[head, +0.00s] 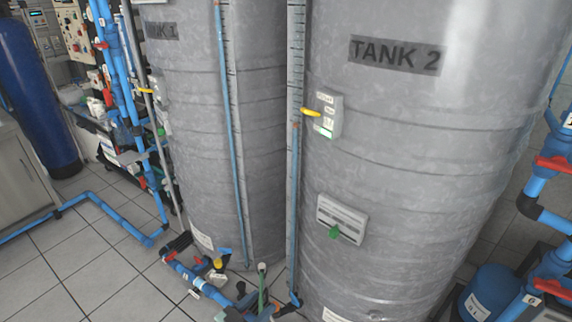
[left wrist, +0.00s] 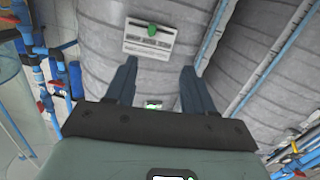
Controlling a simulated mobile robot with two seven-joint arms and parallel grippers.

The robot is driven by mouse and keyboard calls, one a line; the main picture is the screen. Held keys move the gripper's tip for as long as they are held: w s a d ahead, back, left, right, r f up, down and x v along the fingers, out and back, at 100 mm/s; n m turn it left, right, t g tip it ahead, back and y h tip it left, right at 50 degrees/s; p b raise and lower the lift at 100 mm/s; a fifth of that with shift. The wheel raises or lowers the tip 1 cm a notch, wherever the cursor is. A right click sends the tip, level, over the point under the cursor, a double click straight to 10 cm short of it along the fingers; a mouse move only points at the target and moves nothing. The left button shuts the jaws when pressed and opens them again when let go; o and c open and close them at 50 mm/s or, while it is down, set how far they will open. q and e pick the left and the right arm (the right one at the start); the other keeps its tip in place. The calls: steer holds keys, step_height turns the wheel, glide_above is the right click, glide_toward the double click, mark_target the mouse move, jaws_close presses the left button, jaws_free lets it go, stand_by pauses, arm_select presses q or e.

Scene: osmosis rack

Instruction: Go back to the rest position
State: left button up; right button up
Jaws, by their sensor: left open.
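My left gripper (left wrist: 158,68) shows in the left wrist view, its two dark fingers spread apart with nothing between them. Past the fingertips is the grey wall of a tank (left wrist: 90,25), with a white plate (left wrist: 135,44) bearing a green knob. I cannot make out either gripper in the head view. There, Tank 2 (head: 420,130) stands large at the right, with the white plate (head: 350,220) and its green knob (head: 335,232) on its wall. My right gripper is not in view.
Tank 1 (head: 190,110) stands left of Tank 2. Blue pipes (head: 120,60) run up and along the floor. A blue cylinder (head: 40,80) stands far left. Red-handled valves (head: 555,163) and pipes crowd the right edge. The tiled floor (head: 85,260) is open at lower left.

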arm_select(q)
steer(key=s+a+f+n+g+y, duration=0.1)
steer(key=s+f+n+g+y, duration=0.3)
steer(key=f, duration=0.6)
steer(key=s+a+f+n+g+y, duration=0.1)
steer(key=s+f+n+g, duration=0.3)
steer(key=f, duration=0.6)
steer(key=s+a+f+n+g+y, duration=0.15)
steer(key=s+f, duration=0.45)
steer(key=s, duration=0.6)
steer(key=s+a+f+n+g, duration=0.15)
steer(key=s+g, duration=0.25)
steer(key=s, duration=0.7)
step_height(320, 180, up, 12)
steer(key=w+p, duration=0.1)
steer(key=p, duration=1.2)
steer(key=shift+w+d+f+g+y+p, duration=0.25)
steer(key=shift+g+y+p, duration=0.1)
steer(key=shift+y+p, duration=0.1)
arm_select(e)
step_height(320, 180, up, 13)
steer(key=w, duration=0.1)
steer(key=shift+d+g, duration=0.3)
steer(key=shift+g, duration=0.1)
arm_select(q)
steer(key=shift+s, duration=0.1)
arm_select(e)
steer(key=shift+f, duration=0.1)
